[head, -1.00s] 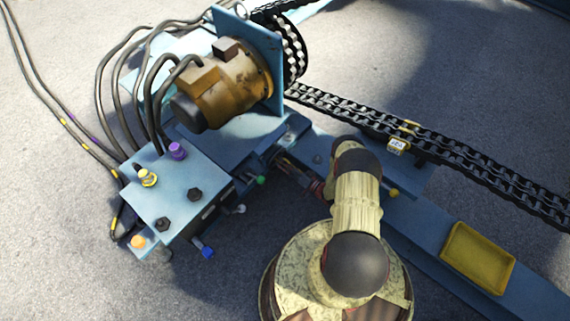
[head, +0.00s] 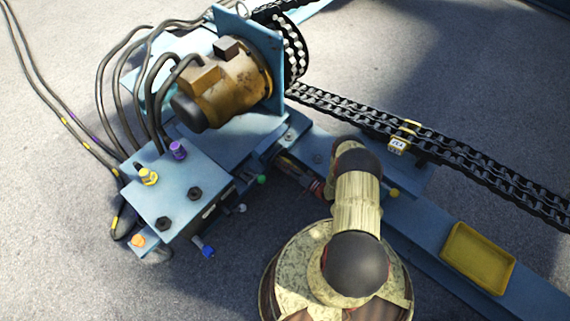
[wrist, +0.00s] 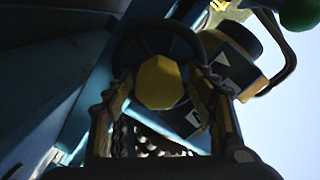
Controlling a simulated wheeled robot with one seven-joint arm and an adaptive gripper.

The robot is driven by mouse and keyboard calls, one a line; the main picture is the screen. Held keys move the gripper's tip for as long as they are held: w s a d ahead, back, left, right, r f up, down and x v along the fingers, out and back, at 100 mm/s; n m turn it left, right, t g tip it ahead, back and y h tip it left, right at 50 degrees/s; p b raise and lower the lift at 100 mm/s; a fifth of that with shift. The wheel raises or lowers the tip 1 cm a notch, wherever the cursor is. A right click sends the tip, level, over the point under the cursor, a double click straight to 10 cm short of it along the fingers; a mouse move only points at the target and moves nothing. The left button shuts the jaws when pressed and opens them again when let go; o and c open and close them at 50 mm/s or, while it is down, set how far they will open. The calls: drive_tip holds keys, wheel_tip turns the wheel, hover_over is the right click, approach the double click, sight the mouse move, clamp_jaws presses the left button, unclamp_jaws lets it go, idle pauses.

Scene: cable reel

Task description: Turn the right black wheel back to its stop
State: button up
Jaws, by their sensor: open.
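Two black wheels sit on top of the blue valve box in the head view. The right black wheel (head: 195,193) is nearer the box's right edge, and the left one (head: 163,223) is nearer the front. In the wrist view my gripper (wrist: 160,88) is open. Its fingers stand either side of a yellow faceted knob (wrist: 160,82) with a dark round part behind it. I cannot tell from the dark picture whether the fingers touch it.
The brown motor (head: 222,88) and black hoses stand behind the box. A green knob (head: 262,180) and a blue knob (head: 207,251) stick out from the box's side. A chain (head: 470,155) and a yellow tray (head: 478,258) lie right. Grey floor is open at front left.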

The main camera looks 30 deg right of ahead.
drive_tip(key=v, duration=1.2)
drive_tip(key=shift+o, duration=0.4)
